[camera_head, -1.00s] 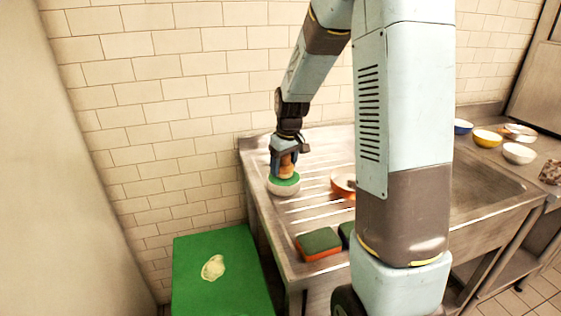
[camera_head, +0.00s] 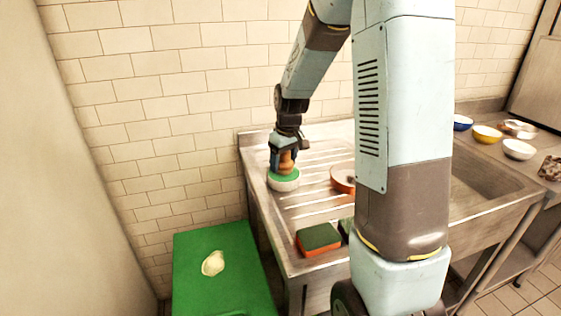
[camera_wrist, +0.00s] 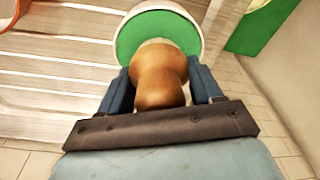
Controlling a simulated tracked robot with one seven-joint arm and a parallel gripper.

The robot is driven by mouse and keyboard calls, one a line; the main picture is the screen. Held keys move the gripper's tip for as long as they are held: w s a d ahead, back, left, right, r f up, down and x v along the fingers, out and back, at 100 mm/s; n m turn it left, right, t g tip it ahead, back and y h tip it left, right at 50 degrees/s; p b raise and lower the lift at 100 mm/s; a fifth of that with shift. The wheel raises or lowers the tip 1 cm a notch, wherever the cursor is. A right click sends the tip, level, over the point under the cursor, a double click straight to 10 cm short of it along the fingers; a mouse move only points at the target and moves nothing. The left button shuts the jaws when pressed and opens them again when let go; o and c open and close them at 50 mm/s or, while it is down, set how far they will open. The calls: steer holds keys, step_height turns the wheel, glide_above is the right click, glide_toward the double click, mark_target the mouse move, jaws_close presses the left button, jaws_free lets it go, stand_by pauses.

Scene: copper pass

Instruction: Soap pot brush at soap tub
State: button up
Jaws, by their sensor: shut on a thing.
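The soap tub (camera_head: 284,185) is a round white tub with green soap inside. It stands on the ribbed steel drainboard near its left edge and shows at the top of the wrist view (camera_wrist: 191,13). The pot brush (camera_head: 287,161) has a knobbed brown wooden handle, seen close up in the wrist view (camera_wrist: 159,80). My gripper (camera_wrist: 160,88) is shut on this handle, one blue finger on each side. The brush's pale lower end is over the green soap, inside the rim. I cannot tell how firmly it touches the soap.
An orange pan (camera_head: 341,180) stands right of the tub, partly behind my arm. A green and orange sponge (camera_head: 318,238) lies at the drainboard's front. A green surface (camera_head: 207,285) stands low at left. Several bowls (camera_head: 487,134) sit far right, beyond the sink basin (camera_head: 480,187).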

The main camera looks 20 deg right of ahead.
steer(key=shift+f, duration=0.45)
stand_by(1.2)
steer(key=shift+r, duration=3.55)
